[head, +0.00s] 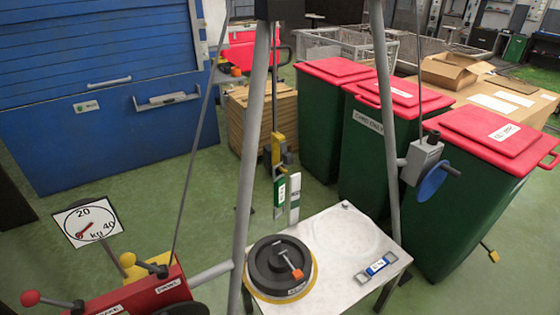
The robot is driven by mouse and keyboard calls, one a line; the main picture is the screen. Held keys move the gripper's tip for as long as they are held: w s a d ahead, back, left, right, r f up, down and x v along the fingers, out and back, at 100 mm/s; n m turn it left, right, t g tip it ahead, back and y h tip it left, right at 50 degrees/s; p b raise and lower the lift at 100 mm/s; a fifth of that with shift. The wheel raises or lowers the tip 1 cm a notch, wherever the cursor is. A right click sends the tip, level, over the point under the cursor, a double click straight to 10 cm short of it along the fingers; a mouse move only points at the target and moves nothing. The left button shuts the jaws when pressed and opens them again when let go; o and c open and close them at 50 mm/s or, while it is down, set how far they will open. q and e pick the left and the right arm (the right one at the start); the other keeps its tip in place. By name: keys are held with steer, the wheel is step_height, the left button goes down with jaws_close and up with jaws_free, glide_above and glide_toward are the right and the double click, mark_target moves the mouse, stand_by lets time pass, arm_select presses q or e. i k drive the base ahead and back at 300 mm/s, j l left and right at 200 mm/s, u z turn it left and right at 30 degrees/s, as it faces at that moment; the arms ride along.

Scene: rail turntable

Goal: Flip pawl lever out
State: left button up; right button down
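A red box (140,292) stands at the lower left, cut off by the bottom edge. A white label on it seems to read "PAWL" (168,285). A second lever with a red ball knob (30,298) sticks out to the left of the box. I cannot tell which position the pawl lever is in. Neither of my grippers is in view.
A dial marked in kg (87,221) stands above the box. Grey frame legs (250,170) rise around a small white table (345,235) with a black disc (275,265). A blue wheel (432,181) is on the right leg. Green bins with red lids (480,135) stand behind.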

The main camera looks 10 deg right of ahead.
mark_target(127, 260)
steer(key=u, duration=1.45)
steer(key=k+j+z, duration=0.1)
steer(key=j, duration=0.3)
steer(key=k+j+z, duration=0.15)
steer(key=k+j, duration=0.2)
